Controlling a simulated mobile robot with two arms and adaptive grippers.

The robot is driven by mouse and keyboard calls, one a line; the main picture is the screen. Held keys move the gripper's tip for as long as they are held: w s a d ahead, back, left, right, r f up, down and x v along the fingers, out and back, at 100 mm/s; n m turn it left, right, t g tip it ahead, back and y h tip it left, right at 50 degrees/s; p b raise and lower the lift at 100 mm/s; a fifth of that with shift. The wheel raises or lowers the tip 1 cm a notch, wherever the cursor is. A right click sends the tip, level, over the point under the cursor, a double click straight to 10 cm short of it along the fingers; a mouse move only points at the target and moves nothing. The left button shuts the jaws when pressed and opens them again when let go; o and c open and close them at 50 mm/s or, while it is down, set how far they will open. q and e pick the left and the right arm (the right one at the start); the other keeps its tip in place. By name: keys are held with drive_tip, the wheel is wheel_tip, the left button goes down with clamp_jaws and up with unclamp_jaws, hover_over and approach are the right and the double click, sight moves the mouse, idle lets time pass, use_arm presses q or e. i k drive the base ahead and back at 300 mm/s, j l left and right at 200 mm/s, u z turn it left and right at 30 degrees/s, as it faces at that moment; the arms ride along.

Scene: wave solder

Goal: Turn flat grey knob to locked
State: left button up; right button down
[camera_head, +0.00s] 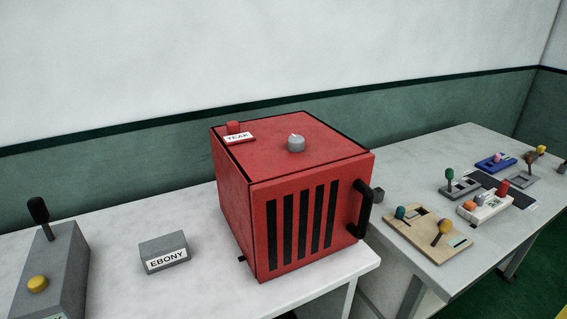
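A flat grey knob (296,143) sits on the top face of a red box (262,160). It is a short round cylinder with a small light mark on its upper edge. I cannot read any locked or unlocked marking beside it. The red box stands on a white table (205,290) and has dark vertical slots and a black handle (361,210) on its front. A red knob (233,127) with a label reading "TEAK" is at the top's back left. Neither of my grippers is in view.
A grey block (163,250) labelled "EBONY" stands left of the box. A grey unit (58,270) with a black lever and yellow button is at far left. A second table (440,145) at right holds several small boards with coloured knobs. Space above the box is clear.

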sight(296, 143)
drive_tip(key=j+u, duration=0.1)
drive_tip(key=j, duration=0.65)
drive_tip(key=j+u, duration=0.15)
drive_tip(key=j, duration=0.6)
drive_tip(key=i, duration=0.05)
